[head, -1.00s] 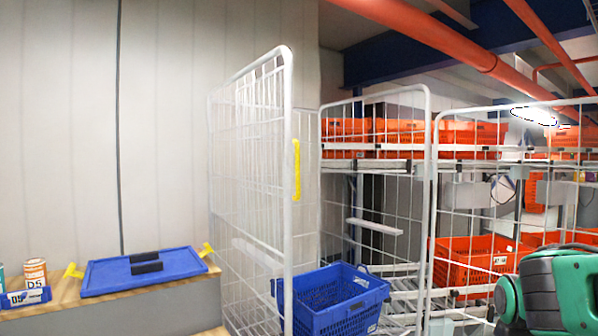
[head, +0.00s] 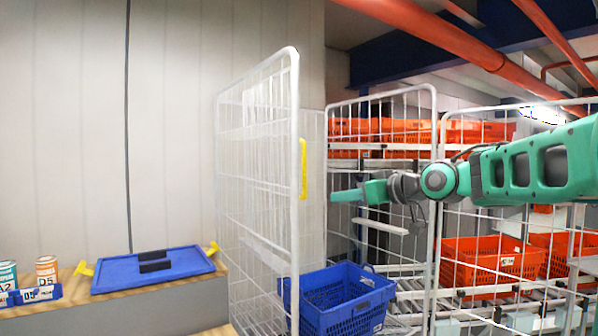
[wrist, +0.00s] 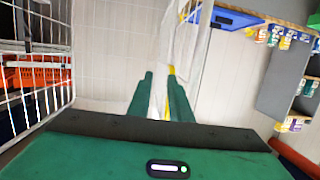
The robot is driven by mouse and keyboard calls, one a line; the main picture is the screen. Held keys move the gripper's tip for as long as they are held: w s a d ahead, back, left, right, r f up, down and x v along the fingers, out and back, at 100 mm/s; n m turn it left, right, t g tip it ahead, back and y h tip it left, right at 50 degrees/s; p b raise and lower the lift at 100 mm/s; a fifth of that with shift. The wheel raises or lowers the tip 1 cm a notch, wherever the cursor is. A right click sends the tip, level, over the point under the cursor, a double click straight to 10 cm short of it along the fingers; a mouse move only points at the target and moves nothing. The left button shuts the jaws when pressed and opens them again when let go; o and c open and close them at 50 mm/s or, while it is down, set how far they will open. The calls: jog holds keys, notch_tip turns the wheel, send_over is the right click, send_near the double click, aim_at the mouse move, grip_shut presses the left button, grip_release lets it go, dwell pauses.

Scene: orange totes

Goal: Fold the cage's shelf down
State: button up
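The white wire cage (head: 294,120) stands in the middle of the head view, its near side panel upright. A yellow strip (head: 303,168) runs upright along the panel's edge post. I cannot clearly tell the shelf apart from the white mesh. My gripper (head: 337,195) is right of the yellow strip in the head view, empty and seemingly apart from it. In the wrist view my gripper (wrist: 160,78) has its two green fingers spread with a gap. White mesh (wrist: 186,45) and the yellow strip (wrist: 172,69) appear by the fingertips; contact is unclear.
A blue crate (head: 345,312) sits low beside the panel. More wire cage panels (head: 436,150) and orange totes (head: 480,262) stand behind and right, close to my arm.

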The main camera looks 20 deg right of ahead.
notch_tip(320, 180, up, 7)
jog(key=w+a+n+t+y, duration=0.1)
jog(key=a+n+y, duration=0.1)
jog(key=a+y, duration=0.1)
send_over(304, 194)
jog(key=shift+w+r, duration=0.1)
jog(key=shift+w, duration=0.15)
